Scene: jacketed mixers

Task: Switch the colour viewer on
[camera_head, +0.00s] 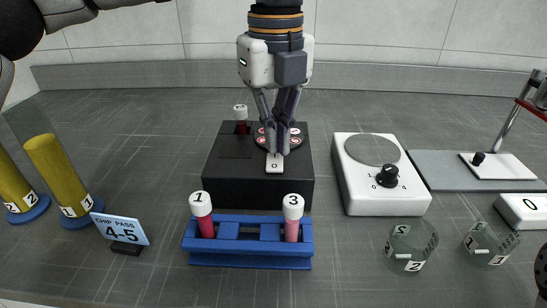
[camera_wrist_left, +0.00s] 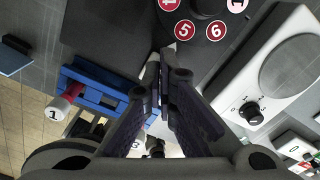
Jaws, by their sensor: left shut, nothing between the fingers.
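The colour viewer appears to be the black box (camera_head: 225,170) at the centre, with a ring of red numbered chips (camera_head: 262,140) on top. A white rocker switch (camera_head: 274,167) marked 0 sits at its front. My left gripper (camera_head: 275,150) points down with its fingers shut and empty, its tips just above or at the switch; I cannot tell whether they touch. In the left wrist view the shut fingertips (camera_wrist_left: 166,54) cover most of the switch, beside the chips (camera_wrist_left: 185,30). My right gripper is not in view.
A blue rack (camera_head: 250,258) with vials 1 and 3 stands in front of the box. A white hotplate (camera_head: 350,190) with a black knob is close on its right. Glass beakers (camera_head: 408,248), a sign (camera_head: 120,230) reading "CHIP PASS 4-5" and yellow cylinders (camera_head: 60,175) stand around.

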